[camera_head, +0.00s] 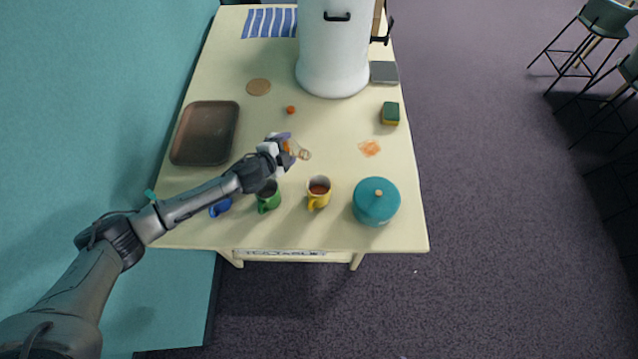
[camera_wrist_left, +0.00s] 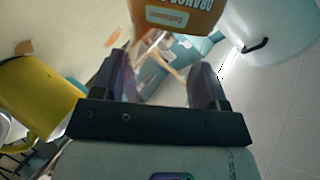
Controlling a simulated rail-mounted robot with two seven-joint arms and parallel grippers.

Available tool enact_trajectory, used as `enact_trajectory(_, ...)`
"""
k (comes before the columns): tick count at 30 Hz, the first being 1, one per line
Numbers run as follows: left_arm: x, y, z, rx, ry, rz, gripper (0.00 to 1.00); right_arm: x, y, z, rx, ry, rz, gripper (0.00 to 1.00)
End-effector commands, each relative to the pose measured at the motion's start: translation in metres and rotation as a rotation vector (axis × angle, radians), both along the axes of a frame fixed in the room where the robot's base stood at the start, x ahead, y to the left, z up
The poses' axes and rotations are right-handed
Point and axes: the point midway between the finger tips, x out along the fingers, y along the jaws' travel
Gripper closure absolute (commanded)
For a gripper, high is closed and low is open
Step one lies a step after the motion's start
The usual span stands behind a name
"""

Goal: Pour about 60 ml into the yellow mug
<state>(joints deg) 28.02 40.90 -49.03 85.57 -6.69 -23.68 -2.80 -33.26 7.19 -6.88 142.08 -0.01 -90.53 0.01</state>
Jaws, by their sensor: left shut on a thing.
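The yellow mug (camera_head: 319,194) stands upright on the table, with a brown surface showing inside it; I cannot tell how full it is. It also shows at the left of the left wrist view (camera_wrist_left: 38,95). My left gripper (camera_head: 284,148) is above the table, up and to the left of the mug in the head view. It is shut on a clear container (camera_head: 303,154) with an orange part (camera_wrist_left: 180,16) bearing printed lettering. The container looks tilted and is apart from the mug. Its liquid level is unclear. My right gripper is not in view.
A green mug (camera_head: 267,204) and a blue mug (camera_head: 221,208) stand left of the yellow mug, near my left arm. A teal lidded pot (camera_head: 376,204) stands to its right. A brown tray (camera_head: 205,133), sponge (camera_head: 390,113) and large white urn (camera_head: 333,55) are farther back.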

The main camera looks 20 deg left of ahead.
Motion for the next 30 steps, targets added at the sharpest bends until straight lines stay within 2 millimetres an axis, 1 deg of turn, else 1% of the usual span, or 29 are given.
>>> enact_trajectory(20, 0.000, 0.000, 0.001, -0.002, 0.000, 0.000, 0.61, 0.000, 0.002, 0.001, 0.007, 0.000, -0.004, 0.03)
enact_trajectory(26, -0.001, -0.002, 0.007, -0.044, 0.018, -0.001, 0.61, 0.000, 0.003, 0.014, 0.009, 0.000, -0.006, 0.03)
enact_trajectory(30, -0.002, -0.006, 0.014, -0.117, 0.049, 0.000, 0.61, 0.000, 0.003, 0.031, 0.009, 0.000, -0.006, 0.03)
